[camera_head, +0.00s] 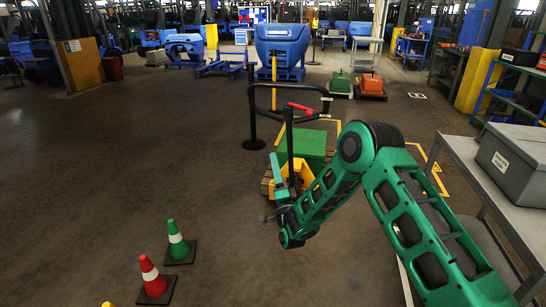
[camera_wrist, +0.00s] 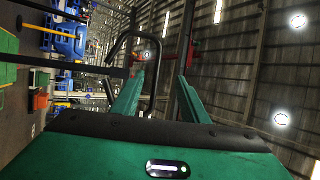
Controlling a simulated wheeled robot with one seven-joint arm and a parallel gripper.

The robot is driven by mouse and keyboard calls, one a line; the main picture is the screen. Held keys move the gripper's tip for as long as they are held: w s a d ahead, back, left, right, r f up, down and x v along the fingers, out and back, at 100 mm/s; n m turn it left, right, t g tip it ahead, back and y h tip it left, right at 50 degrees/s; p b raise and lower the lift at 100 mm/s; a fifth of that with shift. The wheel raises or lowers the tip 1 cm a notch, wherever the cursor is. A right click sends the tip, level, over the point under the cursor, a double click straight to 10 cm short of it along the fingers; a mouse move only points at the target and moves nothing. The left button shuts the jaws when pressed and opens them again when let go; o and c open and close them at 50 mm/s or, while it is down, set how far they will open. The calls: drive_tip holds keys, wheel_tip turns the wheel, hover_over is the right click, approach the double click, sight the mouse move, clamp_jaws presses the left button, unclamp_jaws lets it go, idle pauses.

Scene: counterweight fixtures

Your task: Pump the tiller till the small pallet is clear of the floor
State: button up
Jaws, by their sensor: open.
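A yellow pallet truck (camera_head: 302,176) stands beside a small wooden pallet with a green block (camera_head: 308,143) on it. Its dark tiller shaft (camera_head: 290,140) rises upright to a black loop handle (camera_head: 295,84) with a red lever (camera_head: 301,108). My gripper (camera_head: 277,163) is below the loop, pointing up, close to the shaft on its left. In the wrist view my gripper's fingers (camera_wrist: 160,80) are apart with nothing clearly held. The black loop (camera_wrist: 132,34) shows beyond the fingertips. The gap between pallet and floor is hidden by the truck and my arm.
Traffic cones (camera_head: 178,243) stand on the floor at lower left. A black post (camera_head: 253,125) stands just left of the tiller. A grey bench with a grey box (camera_head: 514,160) is at the right. Open floor lies to the left.

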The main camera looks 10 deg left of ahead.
drive_tip(key=shift+v, duration=1.95)
